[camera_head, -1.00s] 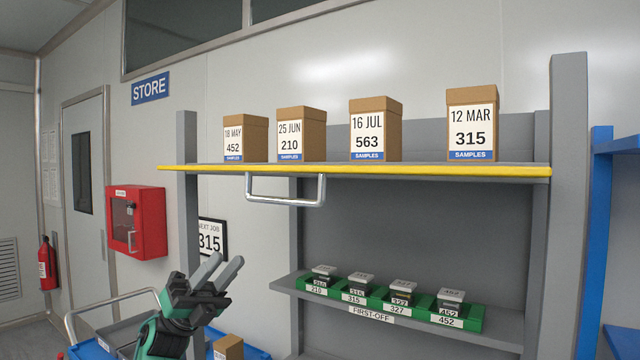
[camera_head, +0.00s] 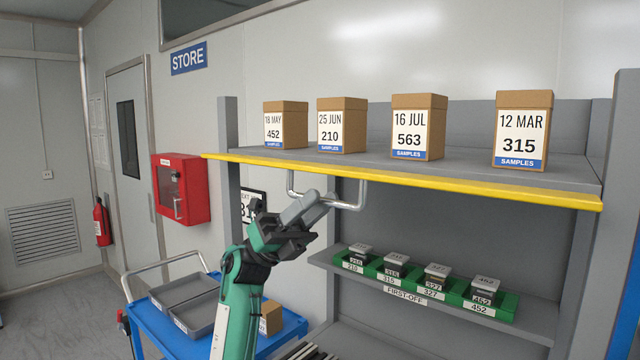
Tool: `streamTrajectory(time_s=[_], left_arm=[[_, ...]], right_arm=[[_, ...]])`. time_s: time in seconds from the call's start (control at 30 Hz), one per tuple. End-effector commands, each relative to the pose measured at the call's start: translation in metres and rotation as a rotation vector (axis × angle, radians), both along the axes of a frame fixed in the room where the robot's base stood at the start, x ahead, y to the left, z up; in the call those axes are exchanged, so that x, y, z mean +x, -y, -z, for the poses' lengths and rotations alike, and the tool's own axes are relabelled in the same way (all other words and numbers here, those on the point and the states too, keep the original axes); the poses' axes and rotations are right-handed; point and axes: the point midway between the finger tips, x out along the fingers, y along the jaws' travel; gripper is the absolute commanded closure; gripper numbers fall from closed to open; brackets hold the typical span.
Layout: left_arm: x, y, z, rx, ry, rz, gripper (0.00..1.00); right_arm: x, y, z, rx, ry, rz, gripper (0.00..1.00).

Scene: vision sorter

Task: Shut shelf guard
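The shelf guard shows as a yellow edge strip (camera_head: 400,180) along the front of the upper shelf. A grey U-shaped handle (camera_head: 362,192) hangs below its left part. My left gripper (camera_head: 318,205) is at the lower left of this handle and covers its lower left corner. Its two grey fingers look slightly apart, with nothing seen held between them. I cannot tell whether they touch the handle. My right gripper is not in view.
Several sample boxes (camera_head: 418,127) stand on the upper shelf behind the yellow strip. Green trays with small blocks (camera_head: 430,288) sit on the lower shelf. A blue trolley (camera_head: 168,335) with grey bins stands below left. A red cabinet (camera_head: 181,188) hangs on the wall.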

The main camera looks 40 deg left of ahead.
Motion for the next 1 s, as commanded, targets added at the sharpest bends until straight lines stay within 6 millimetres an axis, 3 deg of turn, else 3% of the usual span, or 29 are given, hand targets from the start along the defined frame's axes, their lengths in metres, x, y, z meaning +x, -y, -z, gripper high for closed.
streamTrajectory(time_s=[0.1,0.47,0.63,1.0], left_arm=[[0.001,0.0067,-0.008,0.0,0.001,0.001,0.68],[0.0017,0.0098,-0.0088,0.0,0.0,0.0,0.68],[0.0017,0.0098,-0.0089,0.0,0.0,0.0,1.0],[0.0002,0.0098,-0.0119,0.004,-0.032,-0.001,1.0]], right_arm=[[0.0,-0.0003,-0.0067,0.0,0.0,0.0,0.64],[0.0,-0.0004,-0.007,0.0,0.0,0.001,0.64],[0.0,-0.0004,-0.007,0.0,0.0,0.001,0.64],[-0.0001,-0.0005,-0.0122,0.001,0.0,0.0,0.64]])
